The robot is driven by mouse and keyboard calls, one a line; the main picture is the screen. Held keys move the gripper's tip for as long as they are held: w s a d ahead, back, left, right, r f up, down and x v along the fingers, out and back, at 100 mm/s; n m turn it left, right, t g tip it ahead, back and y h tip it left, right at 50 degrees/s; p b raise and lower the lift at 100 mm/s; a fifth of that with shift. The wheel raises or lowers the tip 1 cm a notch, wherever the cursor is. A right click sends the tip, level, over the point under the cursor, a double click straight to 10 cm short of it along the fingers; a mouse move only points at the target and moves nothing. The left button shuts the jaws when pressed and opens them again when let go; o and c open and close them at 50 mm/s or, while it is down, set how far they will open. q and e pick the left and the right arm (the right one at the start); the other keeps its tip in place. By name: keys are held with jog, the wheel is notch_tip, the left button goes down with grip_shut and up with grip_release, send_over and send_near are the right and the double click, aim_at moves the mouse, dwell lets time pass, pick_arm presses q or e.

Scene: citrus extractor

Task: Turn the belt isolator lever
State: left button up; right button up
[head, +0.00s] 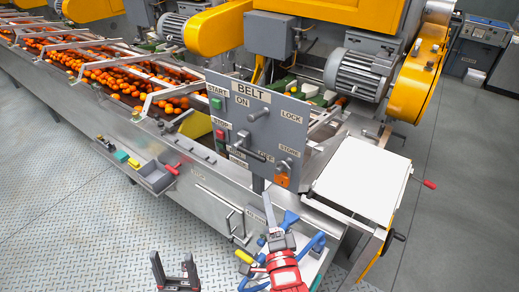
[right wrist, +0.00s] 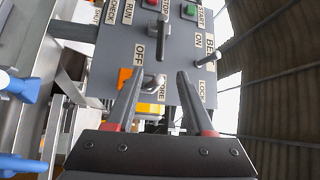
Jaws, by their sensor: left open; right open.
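A grey upright control panel labelled BELT (head: 222,88) stands at the front of the conveyor. A dark lever handle (head: 248,153) crosses its lower middle beside the OFF label. In the right wrist view the handle (right wrist: 165,42) shows beyond the fingers, near OFF. My right gripper (right wrist: 157,82) is open and empty, facing the panel, apart from the lever. In the head view this gripper is low, in front of the panel, partly hidden by its arm. My left gripper (head: 174,264) is open and empty at the bottom, left of the panel, over the floor.
A peg (head: 258,114) sticks out near ON, and an orange padlock (head: 281,181) hangs near STORE. Green START (head: 216,103) and red STOP buttons line the panel's left edge. A white-topped table (head: 360,180) stands right. Blue tools lie below the panel.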

aim_at(256, 154)
jog(key=shift+p+x, duration=3.05)
jog(key=shift+x, duration=5.25)
jog(key=shift+d, duration=0.1)
grip_shut()
